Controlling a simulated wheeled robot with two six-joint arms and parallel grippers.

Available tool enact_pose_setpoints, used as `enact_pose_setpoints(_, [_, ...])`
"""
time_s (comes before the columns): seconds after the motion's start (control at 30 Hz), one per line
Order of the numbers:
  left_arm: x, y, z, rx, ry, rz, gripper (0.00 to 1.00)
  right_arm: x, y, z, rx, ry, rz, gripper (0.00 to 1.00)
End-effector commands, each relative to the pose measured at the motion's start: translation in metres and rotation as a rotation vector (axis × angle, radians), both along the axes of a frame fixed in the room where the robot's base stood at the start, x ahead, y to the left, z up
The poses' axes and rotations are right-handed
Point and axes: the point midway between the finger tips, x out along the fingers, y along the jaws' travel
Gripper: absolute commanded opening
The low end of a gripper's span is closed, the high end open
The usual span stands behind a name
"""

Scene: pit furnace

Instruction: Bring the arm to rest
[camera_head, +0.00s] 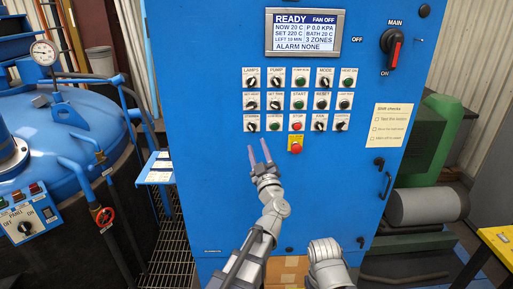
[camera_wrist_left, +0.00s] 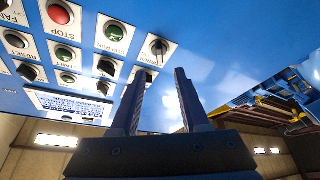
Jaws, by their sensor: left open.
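My left gripper (camera_head: 258,145) is open and empty in front of the blue control cabinet (camera_head: 215,200), below and left of the red button on a yellow plate (camera_head: 296,146). In the left wrist view its two fingers (camera_wrist_left: 158,75) stand apart with nothing between them. They point toward the cabinet's blue face, beside its labelled knobs and buttons. Whether the fingertips touch the panel I cannot tell. A grey link of mine shows at the bottom centre of the head view. My right gripper is not in view.
The display (camera_head: 304,32) reads READY, FAN OFF, ALARM NONE. A blue round vessel (camera_head: 60,130) with a gauge (camera_head: 44,52) and red valve (camera_head: 105,217) stands left. A green machine (camera_head: 425,135) stands right.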

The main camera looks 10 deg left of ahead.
Motion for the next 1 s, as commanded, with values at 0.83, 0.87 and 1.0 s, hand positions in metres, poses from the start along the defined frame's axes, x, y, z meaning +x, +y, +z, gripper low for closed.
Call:
enact_pose_setpoints(0.83, [-0.056,-0.107,-0.197,0.260,0.981,-0.809,0.45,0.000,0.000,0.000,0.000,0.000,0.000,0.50])
enact_pose_setpoints(0.87, [-0.067,-0.103,-0.209,0.258,1.051,-0.819,0.45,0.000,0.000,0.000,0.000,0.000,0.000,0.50])
enact_pose_setpoints(1.0, [-0.119,-0.082,-0.252,0.234,1.345,-0.831,0.45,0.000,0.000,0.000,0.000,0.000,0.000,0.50])
